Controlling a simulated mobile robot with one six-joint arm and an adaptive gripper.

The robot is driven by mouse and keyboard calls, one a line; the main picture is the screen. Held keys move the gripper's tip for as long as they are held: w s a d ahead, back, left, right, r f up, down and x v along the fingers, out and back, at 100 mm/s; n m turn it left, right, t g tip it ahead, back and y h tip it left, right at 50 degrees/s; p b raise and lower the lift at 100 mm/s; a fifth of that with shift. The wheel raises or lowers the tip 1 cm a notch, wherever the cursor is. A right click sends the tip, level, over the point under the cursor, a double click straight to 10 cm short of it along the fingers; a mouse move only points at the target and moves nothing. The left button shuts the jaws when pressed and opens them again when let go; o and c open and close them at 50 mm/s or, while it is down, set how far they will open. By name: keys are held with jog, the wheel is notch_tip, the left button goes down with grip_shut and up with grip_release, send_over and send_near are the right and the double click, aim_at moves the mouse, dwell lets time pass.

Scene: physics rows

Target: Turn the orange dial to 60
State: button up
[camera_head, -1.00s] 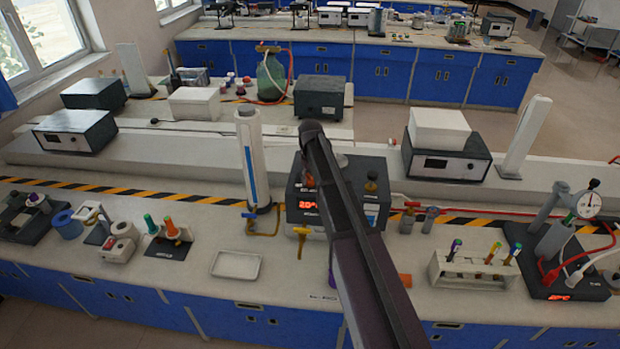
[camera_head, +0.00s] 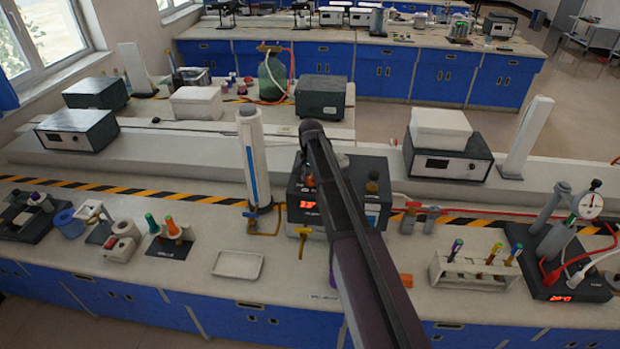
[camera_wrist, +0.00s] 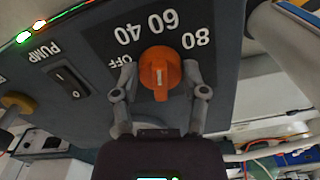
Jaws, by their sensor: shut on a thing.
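The orange dial (camera_wrist: 160,66) sits on the dark front panel of a box-shaped device (camera_head: 296,190). In the wrist view, the labels OFF, 40, 60 and 80 are printed around it, and a short pale mark shows on the dial. My gripper (camera_wrist: 159,76) has one finger on each side of the dial and is shut on it. Which label the dial points to is hard to tell. In the head view my arm hides the dial and the gripper. A red display (camera_head: 307,205) is lit on the device, its digits blurred.
A PUMP rocker switch (camera_wrist: 71,82) and green and red lights are on the same panel. In the head view, a white column (camera_head: 254,160) and a yellow tap (camera_head: 300,236) stand left of my arm.

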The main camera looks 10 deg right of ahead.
jog(key=shift+s+m, duration=0.15)
jog(key=shift+m, duration=0.45)
jog(key=o, duration=1.2)
jog(key=shift+f, duration=0.1)
jog(key=shift+c, duration=0.2)
